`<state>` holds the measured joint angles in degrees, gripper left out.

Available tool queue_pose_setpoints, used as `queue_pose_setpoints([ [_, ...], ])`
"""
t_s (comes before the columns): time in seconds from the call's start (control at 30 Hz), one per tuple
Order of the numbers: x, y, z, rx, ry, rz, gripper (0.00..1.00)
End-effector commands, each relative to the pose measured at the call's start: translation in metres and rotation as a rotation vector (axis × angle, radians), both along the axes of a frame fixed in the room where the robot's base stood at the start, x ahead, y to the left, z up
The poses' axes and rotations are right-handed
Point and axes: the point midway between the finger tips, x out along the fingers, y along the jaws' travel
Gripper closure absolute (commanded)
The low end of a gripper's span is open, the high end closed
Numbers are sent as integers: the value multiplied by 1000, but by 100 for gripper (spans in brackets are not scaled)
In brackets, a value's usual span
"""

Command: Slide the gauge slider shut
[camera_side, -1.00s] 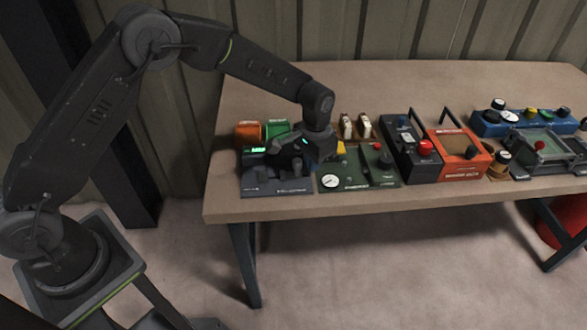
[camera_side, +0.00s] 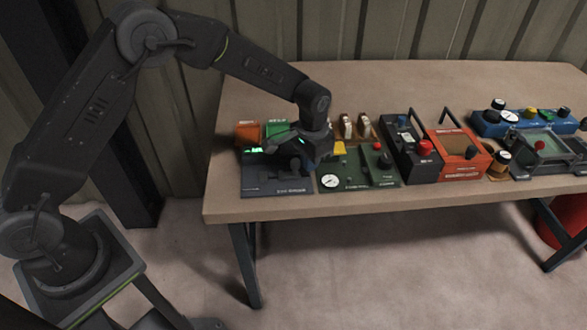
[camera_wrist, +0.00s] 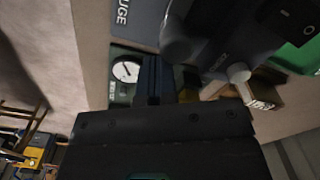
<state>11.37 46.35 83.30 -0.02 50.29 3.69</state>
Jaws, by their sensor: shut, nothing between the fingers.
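The gauge (camera_side: 268,183) is a dark grey panel at the left end of the table, with a green-lit readout behind it. Its end, lettered "UGE" (camera_wrist: 125,20), shows at the top of the wrist view. My gripper (camera_side: 298,164) is shut and empty, pointing down over the gauge's right part. In the wrist view its dark fingers (camera_wrist: 153,78) are next to a round dial. A dark rounded block (camera_wrist: 205,38) with a pale peg stands beside them; I cannot tell if it is the slider. My gripper hides much of the gauge, and contact is unclear.
A green panel (camera_side: 350,182) with a white dial (camera_side: 330,181) adjoins the gauge on the right. Orange (camera_side: 247,131) and green (camera_side: 276,129) boxes stand behind. A dark box and an orange box (camera_side: 462,158) are further right. The table's front strip is clear.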

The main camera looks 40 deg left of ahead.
Motion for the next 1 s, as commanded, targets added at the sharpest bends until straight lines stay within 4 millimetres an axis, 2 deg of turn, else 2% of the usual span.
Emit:
queue_pose_setpoints([
  [1.0, -18, 18, 0, 1, 3, 1, 100],
])
